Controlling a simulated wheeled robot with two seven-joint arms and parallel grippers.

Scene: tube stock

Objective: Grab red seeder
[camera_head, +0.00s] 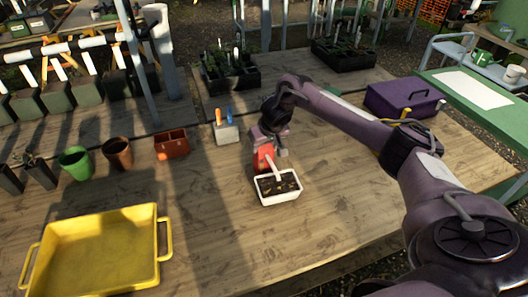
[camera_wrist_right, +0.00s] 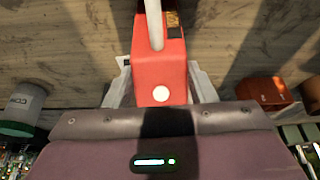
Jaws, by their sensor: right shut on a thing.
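The red seeder (camera_head: 264,157) is a red box-like body with a pale spout, above the back edge of a small white tray (camera_head: 277,199) of dark soil on the wooden table. My right gripper (camera_head: 266,150) is shut on the red seeder from behind and above. In the right wrist view the seeder (camera_wrist_right: 160,72) sits between the two pale fingers of my right gripper (camera_wrist_right: 159,88), its white spout pointing away. I cannot tell whether the seeder touches the tray. My left gripper is not in view.
A yellow tray (camera_head: 95,255) lies at the front left. Green (camera_head: 75,162) and brown (camera_head: 118,153) pots, a reddish-brown box (camera_head: 171,143) and a small holder with coloured handles (camera_head: 227,132) stand left of the gripper. A purple toolbox (camera_head: 403,98) stands right, behind my arm.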

